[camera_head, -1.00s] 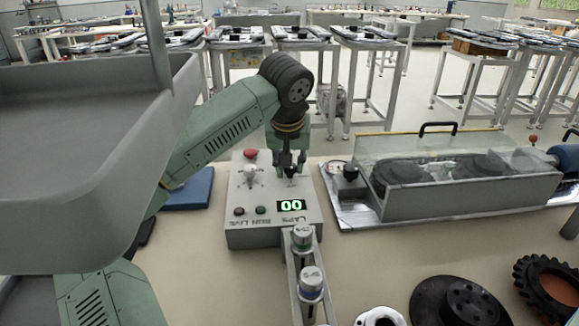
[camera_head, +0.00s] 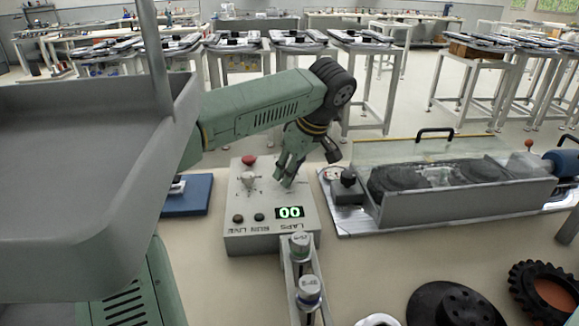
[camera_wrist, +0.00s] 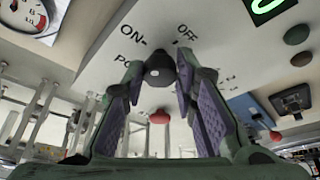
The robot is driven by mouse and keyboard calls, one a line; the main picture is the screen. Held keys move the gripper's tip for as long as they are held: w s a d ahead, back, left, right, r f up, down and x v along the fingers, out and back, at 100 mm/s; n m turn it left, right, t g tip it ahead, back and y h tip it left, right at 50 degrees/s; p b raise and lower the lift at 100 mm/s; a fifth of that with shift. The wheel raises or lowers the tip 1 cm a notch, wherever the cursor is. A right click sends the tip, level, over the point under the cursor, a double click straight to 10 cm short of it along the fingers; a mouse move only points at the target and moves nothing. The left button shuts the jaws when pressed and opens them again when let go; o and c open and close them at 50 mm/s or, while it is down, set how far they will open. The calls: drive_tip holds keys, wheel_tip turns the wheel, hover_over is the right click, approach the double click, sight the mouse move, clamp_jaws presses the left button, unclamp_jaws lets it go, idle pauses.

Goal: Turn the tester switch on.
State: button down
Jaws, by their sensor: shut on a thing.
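The grey tester box (camera_head: 272,242) stands on the table in the head view, with a lit green "00" display (camera_head: 290,212). My gripper (camera_head: 287,182) is tilted at its top right part and hides the switch there. In the wrist view my gripper (camera_wrist: 160,72) has its two fingers closed around the dark tester switch (camera_wrist: 160,70), whose tip carries a white dot. The letters ON are to the switch's left and OFF to its upper right. I cannot tell exactly which mark it points at.
A red button (camera_head: 249,160), a pale knob and two dark buttons are also on the box. A clear-covered ring track unit (camera_head: 450,195) stands to the right, a blue pad (camera_head: 188,196) to the left. A post fixture (camera_head: 305,280) stands in front, wheels (camera_head: 455,300) at front right.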

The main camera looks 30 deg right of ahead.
drive_tip(key=shift+d+n+g+y+p, duration=0.1)
drive_tip(key=shift+n+g+y+p, duration=0.5)
drive_tip(key=shift+n, duration=1.3)
drive_tip(key=shift+p, duration=0.3)
drive_tip(key=c, duration=1.3)
unclamp_jaws()
drive_tip(key=v, duration=1.2)
drive_tip(key=shift+s, duration=0.15)
